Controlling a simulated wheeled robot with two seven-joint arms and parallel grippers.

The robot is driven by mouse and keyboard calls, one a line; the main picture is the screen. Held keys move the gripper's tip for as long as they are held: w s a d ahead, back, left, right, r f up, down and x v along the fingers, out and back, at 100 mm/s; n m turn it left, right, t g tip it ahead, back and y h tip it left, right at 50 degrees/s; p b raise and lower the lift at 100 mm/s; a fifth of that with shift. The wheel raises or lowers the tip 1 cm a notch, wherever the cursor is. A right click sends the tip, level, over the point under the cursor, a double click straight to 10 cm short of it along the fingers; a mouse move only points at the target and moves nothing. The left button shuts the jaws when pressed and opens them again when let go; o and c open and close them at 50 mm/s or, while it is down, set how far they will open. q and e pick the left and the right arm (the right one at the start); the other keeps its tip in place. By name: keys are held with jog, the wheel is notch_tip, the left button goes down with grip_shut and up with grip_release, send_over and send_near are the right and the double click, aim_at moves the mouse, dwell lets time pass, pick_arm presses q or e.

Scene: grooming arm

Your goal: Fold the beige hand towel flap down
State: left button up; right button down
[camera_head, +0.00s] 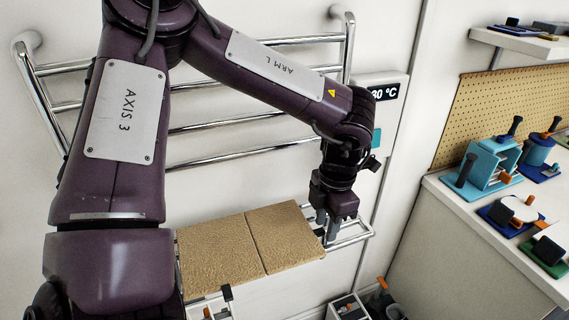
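The beige hand towel (222,252) lies flat at the lower middle of the head view, on the chrome rack that juts from the wall. A crease runs across it and sets off a right-hand panel (285,236). My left gripper (327,233) points down at the towel's right edge, beside the rack's right end. Its dark fingers overlap that edge in the picture. I cannot tell whether they touch the towel or how far apart they are. My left arm hides part of the wall and the towel's left surroundings. My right gripper is out of view.
A chrome towel rail (230,121) with several bars is fixed to the wall behind my arm. A temperature display (384,93) is on the wall. A counter (480,235) at right holds teal and blue fixtures (488,168). Small bins (347,307) stand below the rack.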

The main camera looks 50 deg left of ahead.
pick_arm(q)
jog(key=shift+c, duration=1)
jog(key=c, duration=0.3)
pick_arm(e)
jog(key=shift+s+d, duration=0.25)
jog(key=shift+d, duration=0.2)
pick_arm(q)
jog(key=shift+r, duration=0.15)
jog(key=shift+s+r+t, duration=0.1)
jog(key=shift+r+t, duration=0.3)
jog(key=shift+r, duration=0.05)
jog(key=shift+s+a+r+t+h, duration=0.1)
jog(key=shift+s+r+t+h, duration=0.15)
jog(key=shift+r+t+h, duration=0.45)
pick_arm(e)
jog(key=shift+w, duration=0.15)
pick_arm(q)
jog(key=shift+r+y, duration=0.3)
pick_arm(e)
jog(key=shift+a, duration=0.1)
